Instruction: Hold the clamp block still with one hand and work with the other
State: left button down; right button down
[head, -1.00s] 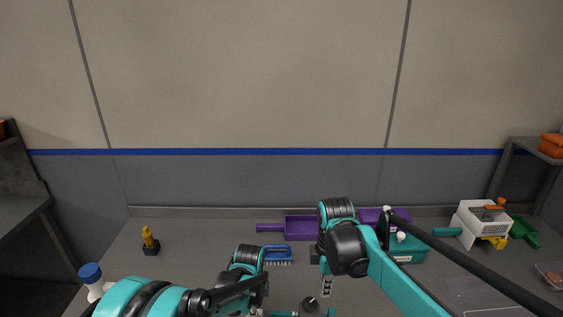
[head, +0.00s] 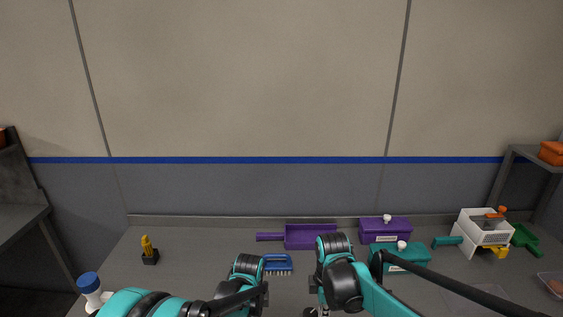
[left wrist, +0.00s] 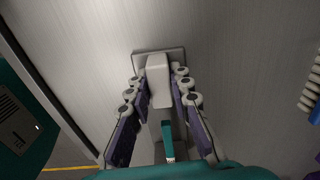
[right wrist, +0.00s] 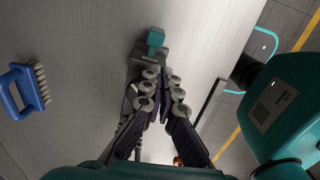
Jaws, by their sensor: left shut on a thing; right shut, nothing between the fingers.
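The clamp block (left wrist: 158,88) is a pale grey upright piece on a flat base plate, in the left wrist view. My left gripper (left wrist: 158,75) is shut on it, with one purple-padded finger on each side. A teal lever-like part (left wrist: 167,138) shows between the fingers, nearer the wrist. In the right wrist view, a teal piece (right wrist: 155,38) on a grey body stands just beyond my right gripper (right wrist: 163,74). That gripper is shut and empty, its tips close to the grey body; I cannot tell whether they touch. In the head view both gripper tips are out of sight.
A blue brush (head: 277,264) lies ahead of the arms, with a purple scoop tray (head: 310,237) behind it. Purple (head: 385,231) and teal (head: 405,262) boxes and a white basket (head: 485,228) stand right. A blue-capped bottle (head: 89,284) and yellow-black item (head: 149,250) stand left.

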jog(key=shift+a+f, duration=0.1)
jog(key=shift+a, duration=0.1)
dwell(0.4)
jog(key=shift+w+d, duration=0.1)
jog(key=shift+w, duration=0.9)
jog(key=shift+w, duration=0.5)
notch_tip(320, 180, up, 6)
jog(key=shift+d, duration=0.3)
dwell(0.6)
